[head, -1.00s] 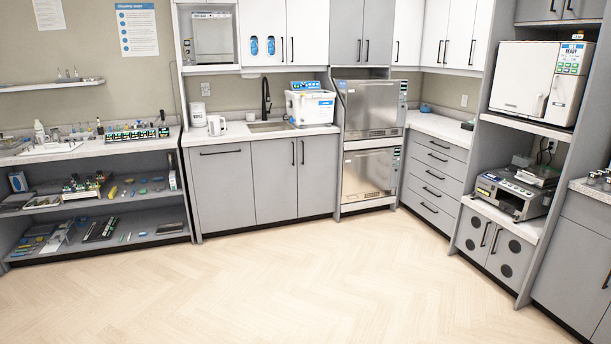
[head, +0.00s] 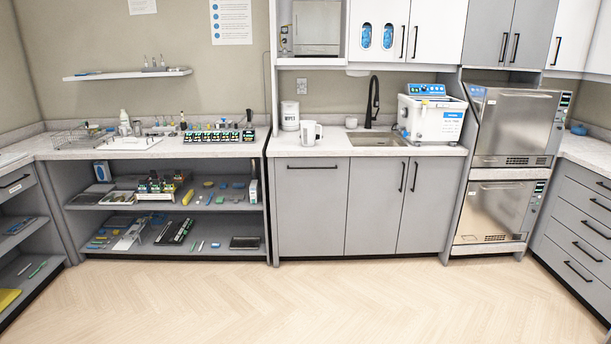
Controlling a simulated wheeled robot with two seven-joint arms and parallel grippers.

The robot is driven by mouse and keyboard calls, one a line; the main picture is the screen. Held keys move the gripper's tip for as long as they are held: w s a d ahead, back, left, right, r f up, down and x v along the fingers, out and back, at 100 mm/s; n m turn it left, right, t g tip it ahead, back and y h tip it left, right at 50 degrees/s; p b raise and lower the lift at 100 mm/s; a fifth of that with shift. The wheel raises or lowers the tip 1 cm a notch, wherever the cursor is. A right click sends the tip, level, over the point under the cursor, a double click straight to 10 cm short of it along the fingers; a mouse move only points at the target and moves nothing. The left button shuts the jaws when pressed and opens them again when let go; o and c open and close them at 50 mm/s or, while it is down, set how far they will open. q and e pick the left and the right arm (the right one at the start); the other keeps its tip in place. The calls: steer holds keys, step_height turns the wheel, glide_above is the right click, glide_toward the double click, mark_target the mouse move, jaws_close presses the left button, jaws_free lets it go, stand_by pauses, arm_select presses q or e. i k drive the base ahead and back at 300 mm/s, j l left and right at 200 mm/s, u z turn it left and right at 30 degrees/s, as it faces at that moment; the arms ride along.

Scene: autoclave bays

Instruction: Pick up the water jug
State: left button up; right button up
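A white jug (head: 309,133) with a handle on its right side stands upright on the counter (head: 335,147), left of the sink. It looks like the water jug. A white canister (head: 290,116) stands just behind it to the left. Neither of my grippers shows in the head view, and nothing is seen holding the jug.
A sink (head: 376,139) with a black faucet (head: 373,102) lies right of the jug, then a white ultrasonic-type bath (head: 431,118). Left are shelves (head: 160,233) full of small items; right are two stacked steel autoclaves (head: 515,125). The wood floor (head: 300,300) ahead is clear.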

mark_target(308, 127)
steer(key=i, duration=2.5)
